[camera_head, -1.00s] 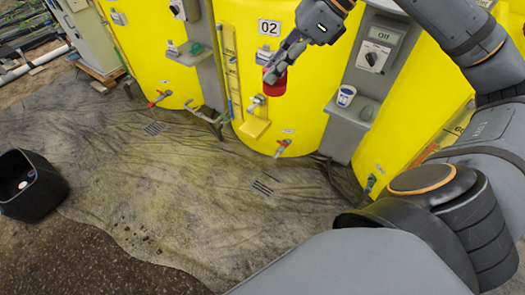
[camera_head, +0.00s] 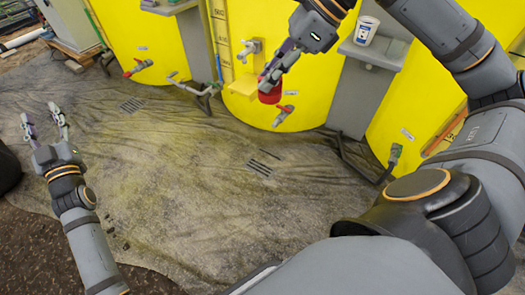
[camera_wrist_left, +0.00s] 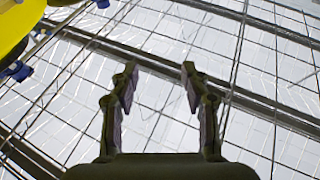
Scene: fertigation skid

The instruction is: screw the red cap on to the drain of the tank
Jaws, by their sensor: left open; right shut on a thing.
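My right gripper (camera_head: 272,74) is shut on the red cap (camera_head: 270,94), in front of the middle yellow tank (camera_head: 302,104). The fingers hide part of the cap. A drain outlet with a red handle (camera_head: 283,115) sticks out low on this tank, just below the cap in the picture. A gap shows between cap and drain there; their distance in depth I cannot tell. My left gripper (camera_head: 42,120) is open and empty over the ground cloth at the left. In the left wrist view its open fingers (camera_wrist_left: 160,88) have nothing between them.
Another red-handled valve (camera_head: 137,68) is on the left tank. The cloth (camera_head: 190,190) is mostly clear.

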